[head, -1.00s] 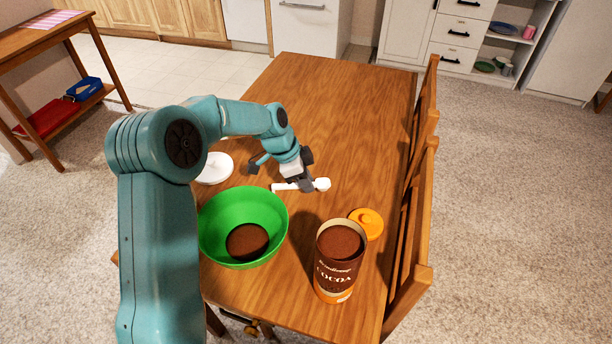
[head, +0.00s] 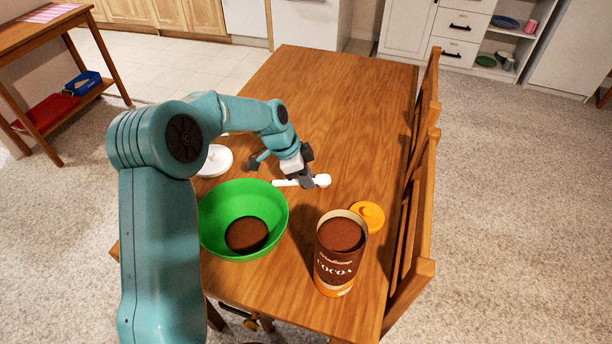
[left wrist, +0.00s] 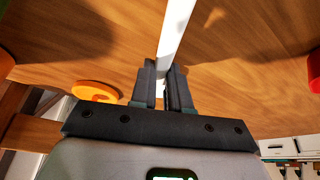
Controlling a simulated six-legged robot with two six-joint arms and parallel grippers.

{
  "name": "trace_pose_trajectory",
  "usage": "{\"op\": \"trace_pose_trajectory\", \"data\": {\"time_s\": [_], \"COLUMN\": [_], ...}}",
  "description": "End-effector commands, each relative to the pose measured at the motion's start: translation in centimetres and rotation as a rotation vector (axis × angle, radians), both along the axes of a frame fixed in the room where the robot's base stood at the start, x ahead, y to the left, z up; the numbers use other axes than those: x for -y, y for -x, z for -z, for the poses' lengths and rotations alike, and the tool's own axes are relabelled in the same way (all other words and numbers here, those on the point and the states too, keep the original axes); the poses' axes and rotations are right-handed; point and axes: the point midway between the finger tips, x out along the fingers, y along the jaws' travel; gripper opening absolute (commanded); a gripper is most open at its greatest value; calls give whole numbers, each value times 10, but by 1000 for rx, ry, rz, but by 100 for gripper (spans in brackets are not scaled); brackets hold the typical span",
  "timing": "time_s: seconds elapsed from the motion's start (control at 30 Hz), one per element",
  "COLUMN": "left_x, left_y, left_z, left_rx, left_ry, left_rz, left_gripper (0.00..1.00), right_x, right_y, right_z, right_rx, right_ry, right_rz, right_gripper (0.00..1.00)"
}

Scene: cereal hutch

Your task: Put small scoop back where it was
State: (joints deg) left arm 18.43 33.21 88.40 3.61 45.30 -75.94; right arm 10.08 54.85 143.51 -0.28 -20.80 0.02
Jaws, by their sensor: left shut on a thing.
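The small scoop (head: 322,181) is white with a long flat handle and a round bowl at its right end. My left gripper (head: 307,182) is shut on the scoop's handle, low over the table or touching it; I cannot tell which. In the left wrist view the white handle (left wrist: 177,35) runs up from between the two dark fingers of the left gripper (left wrist: 166,85). The scoop is beyond the green bowl (head: 272,197) and left of the orange lid (head: 367,216). My right gripper is not in view.
The green bowl holds brown powder. An open cocoa can (head: 338,265) stands at the front right of the wooden table (head: 345,95). A white round lid (head: 216,160) lies left of my gripper. A chair (head: 410,250) stands along the right edge. The far table is clear.

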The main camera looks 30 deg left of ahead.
Motion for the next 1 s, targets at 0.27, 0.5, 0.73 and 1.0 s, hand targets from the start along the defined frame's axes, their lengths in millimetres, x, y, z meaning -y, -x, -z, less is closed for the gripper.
{"op": "trace_pose_trajectory", "data": {"time_s": [0.27, 0.5, 0.73, 1.0], "left_x": [0, 0, -8, -30], "left_y": [0, 0, 5, 21], "left_z": [3, 3, -22, -89], "left_rx": [0, 0, 4, 6], "left_ry": [0, 0, -1, -2], "left_rz": [0, 0, -2, -2], "left_gripper": [46, 46, 46, 46], "right_x": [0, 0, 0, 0], "right_y": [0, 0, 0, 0], "right_z": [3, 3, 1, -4], "right_rx": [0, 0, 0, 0], "right_ry": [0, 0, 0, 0], "right_rz": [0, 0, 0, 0], "right_gripper": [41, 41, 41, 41]}}
